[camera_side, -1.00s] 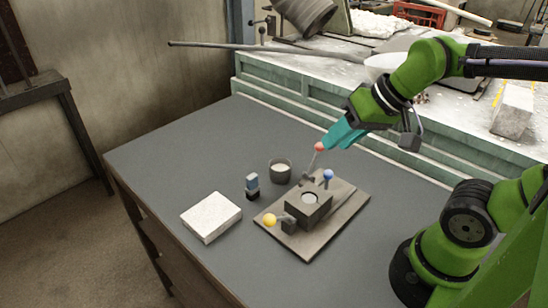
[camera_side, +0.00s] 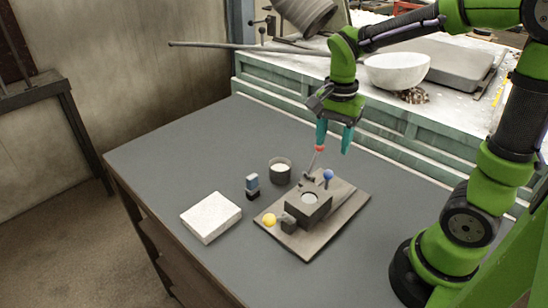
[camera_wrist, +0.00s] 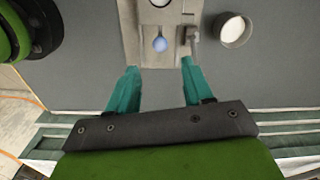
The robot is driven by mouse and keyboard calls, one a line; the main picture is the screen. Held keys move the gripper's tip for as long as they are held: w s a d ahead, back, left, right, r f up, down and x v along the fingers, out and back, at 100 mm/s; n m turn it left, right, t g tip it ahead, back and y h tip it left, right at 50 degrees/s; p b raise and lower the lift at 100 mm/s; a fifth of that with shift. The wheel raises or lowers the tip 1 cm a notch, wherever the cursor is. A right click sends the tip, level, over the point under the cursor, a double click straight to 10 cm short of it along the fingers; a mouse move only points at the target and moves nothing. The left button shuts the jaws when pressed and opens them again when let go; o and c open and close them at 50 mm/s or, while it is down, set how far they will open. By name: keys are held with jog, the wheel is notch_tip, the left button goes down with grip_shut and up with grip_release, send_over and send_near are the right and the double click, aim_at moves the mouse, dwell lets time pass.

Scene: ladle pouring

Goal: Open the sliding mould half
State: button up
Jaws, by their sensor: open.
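The dark mould block (camera_side: 308,208) with a round light opening on top sits on a grey base plate (camera_side: 318,240). A yellow knob (camera_side: 269,220) is at its front left and a blue knob (camera_side: 328,175) behind it. A red knob (camera_side: 319,149) tops a thin tilted lever behind the block. My gripper (camera_side: 334,146) points down behind the mould, open and empty, with its left finger close to the red knob; I cannot tell whether they touch. In the wrist view the blue knob (camera_wrist: 160,44) lies ahead between the fingers; the red knob is not seen.
A dark cup (camera_side: 280,172) with pale contents stands left of the mould. A small blue-and-black block (camera_side: 252,187) and a white slab (camera_side: 211,217) are further left. A green bench (camera_side: 280,105) with a white bowl (camera_side: 397,71) borders the table behind.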

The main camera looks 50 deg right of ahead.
aim_at(328, 178)
notch_tip(328, 178, down, 12)
jog(key=shift+f, duration=0.1)
dwell(0.4)
grip_shut()
